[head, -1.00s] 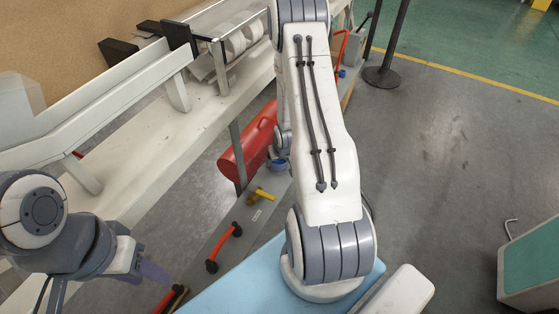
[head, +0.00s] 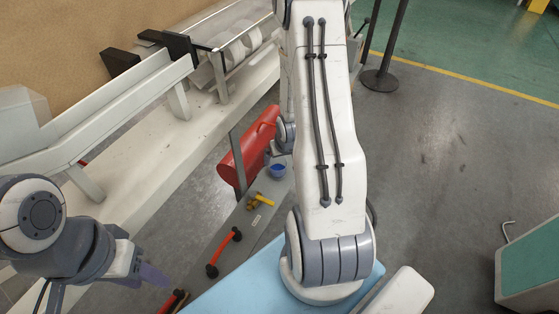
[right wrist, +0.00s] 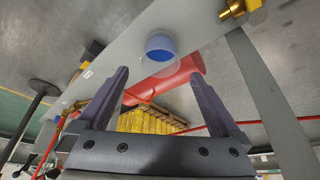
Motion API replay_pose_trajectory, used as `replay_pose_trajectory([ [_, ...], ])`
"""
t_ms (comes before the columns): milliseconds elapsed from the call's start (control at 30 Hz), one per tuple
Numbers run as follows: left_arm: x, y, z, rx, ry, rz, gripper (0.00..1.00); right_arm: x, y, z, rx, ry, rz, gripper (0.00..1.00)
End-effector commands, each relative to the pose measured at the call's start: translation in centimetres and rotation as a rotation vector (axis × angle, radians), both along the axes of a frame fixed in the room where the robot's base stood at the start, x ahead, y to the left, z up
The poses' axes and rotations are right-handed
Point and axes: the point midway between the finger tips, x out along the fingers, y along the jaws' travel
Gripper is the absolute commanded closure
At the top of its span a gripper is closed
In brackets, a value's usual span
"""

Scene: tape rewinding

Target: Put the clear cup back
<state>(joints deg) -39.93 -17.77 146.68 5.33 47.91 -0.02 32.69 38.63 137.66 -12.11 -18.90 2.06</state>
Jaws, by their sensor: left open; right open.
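A small round thing with a blue inside (head: 277,169) stands on the narrow grey board in the head view. In the right wrist view, the blue part (right wrist: 160,46) shows with a faint see-through rim around it, which looks like the clear cup (right wrist: 147,67). My right gripper (right wrist: 157,76) is open and empty, its purple fingers apart and pointing toward the cup, which lies beyond the tips. My left gripper (head: 152,275) is at the lower left, away from the cup.
A red cylinder (head: 238,158) lies beside the board (head: 215,243). A yellow-handled tool (head: 261,200) and a red-and-black tool (head: 225,252) lie on the board. A white bench with rails (head: 130,105) stands at left. Open floor lies at right.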

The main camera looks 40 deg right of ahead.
Motion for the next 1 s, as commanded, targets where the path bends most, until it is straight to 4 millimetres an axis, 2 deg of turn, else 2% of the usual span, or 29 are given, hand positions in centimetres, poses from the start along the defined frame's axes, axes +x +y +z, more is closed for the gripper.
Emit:
replay_pose_trajectory([
  [33, 0.0, 0.0, 0.4, 0.000, 0.000, 0.000, 0.55, -0.3, 0.1, 1.1, -0.001, -0.002, 0.000, 0.00],
  [200, 0.0, 0.0, 0.7, 0.000, 0.000, 0.000, 0.55, -1.0, 0.4, 2.7, 0.000, 0.000, 0.000, 0.00],
  [867, 0.0, 0.0, 0.8, 0.000, 0.000, 0.000, 0.55, -1.1, 0.6, 3.1, -0.001, 0.000, 0.003, 0.00],
  [933, 0.0, 0.0, 0.8, 0.000, 0.000, 0.000, 0.55, -0.9, 1.1, 3.6, -0.003, 0.005, 0.016, 0.00],
  [1000, 0.0, 0.0, 0.8, 0.000, 0.000, 0.000, 0.55, -0.5, 2.5, 4.8, -0.009, 0.017, 0.050, 0.00],
])
